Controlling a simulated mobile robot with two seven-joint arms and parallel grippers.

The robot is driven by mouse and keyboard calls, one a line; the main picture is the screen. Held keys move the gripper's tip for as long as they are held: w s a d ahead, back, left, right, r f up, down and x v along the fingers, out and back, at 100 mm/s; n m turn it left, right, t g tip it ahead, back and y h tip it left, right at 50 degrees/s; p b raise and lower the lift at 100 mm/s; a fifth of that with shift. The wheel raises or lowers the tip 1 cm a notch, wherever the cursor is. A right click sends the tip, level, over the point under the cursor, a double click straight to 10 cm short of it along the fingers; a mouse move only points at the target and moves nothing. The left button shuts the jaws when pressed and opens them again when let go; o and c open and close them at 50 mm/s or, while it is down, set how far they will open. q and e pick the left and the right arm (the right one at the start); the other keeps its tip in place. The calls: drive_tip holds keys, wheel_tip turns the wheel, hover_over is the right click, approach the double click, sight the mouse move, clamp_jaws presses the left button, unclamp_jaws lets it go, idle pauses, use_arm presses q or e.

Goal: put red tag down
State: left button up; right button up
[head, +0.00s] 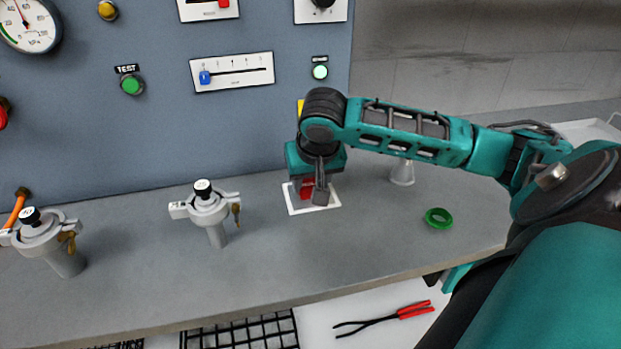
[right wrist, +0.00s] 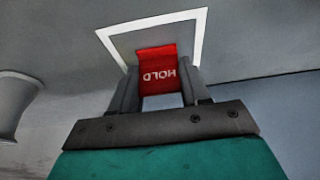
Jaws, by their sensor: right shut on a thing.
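The red tag (head: 306,188) is partly hidden behind my right gripper (head: 314,196) in the head view. In the right wrist view the tag (right wrist: 157,72) shows the word HOLD and sits between the two fingers of my right gripper (right wrist: 158,90), which is shut on it. A white square outline (head: 330,206) is marked on the grey bench top, and the tag is over it. I cannot tell whether the tag touches the bench. My left gripper is not in view.
Two grey canisters with black knobs (head: 212,212) (head: 52,240) stand to the left. A clear flask (head: 402,172) and a green ring (head: 438,218) are to the right. The blue-grey control panel (head: 150,130) rises behind the bench. Red pliers (head: 385,318) lie below the bench's front edge.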

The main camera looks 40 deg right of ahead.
drive_tip(key=o, duration=0.8)
drive_tip(key=shift+c, duration=0.2)
drive_tip(key=shift+o, duration=1.3)
use_arm(q)
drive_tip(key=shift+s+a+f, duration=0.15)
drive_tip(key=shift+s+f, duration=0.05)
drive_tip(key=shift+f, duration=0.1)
drive_tip(key=p, duration=0.1)
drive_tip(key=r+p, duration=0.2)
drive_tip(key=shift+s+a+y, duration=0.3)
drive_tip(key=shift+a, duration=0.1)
use_arm(e)
drive_tip(key=v, duration=1.2)
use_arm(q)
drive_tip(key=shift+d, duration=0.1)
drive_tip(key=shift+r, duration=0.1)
